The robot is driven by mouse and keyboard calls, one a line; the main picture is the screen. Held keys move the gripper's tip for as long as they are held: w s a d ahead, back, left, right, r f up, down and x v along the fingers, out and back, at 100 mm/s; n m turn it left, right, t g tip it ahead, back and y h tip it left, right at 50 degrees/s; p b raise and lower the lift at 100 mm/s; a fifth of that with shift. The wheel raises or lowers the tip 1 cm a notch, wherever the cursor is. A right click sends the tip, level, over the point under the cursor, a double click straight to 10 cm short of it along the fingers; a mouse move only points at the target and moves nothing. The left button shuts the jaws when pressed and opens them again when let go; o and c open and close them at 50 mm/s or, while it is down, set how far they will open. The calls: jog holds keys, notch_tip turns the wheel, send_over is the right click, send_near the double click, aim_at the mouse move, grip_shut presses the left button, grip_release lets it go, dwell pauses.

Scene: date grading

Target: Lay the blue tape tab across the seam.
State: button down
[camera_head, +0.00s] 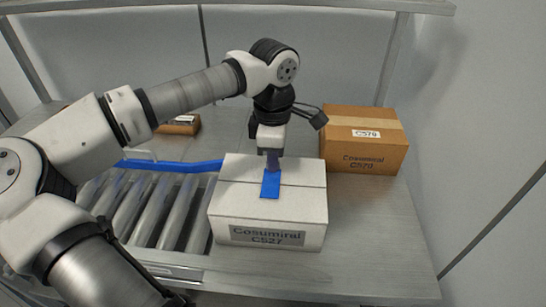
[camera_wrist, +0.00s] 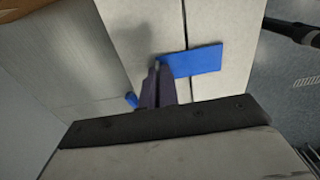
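The white carton (camera_head: 240,203) stands with its top seam running left to right in the head view. It also shows in the wrist view (camera_wrist: 230,85), where the seam runs up and down. The blue tape tab (camera_head: 270,186) is over the carton top and spans the seam. In the wrist view the tab (camera_wrist: 195,61) reaches past both sides of the seam. My gripper (camera_head: 273,168) points down at the tab's far end. Its fingertips (camera_wrist: 157,68) are close together on that end. I cannot tell whether the tab lies flat on the carton.
A brown carton (camera_head: 362,150) stands behind and right of the white one. A roller conveyor (camera_head: 150,210) with a blue rail (camera_head: 180,166) lies left. A small brown box (camera_head: 180,125) is at the back left. The grey table (camera_head: 375,230) is clear at the right.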

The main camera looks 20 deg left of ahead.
jog(key=c, duration=1.6)
grip_release()
jog(key=shift+c, duration=0.6)
jog(key=shift+r, duration=0.1)
jog(key=shift+r+p, duration=2.15)
jog(key=shift+r, duration=1.3)
jog(key=shift+s+f, duration=0.1)
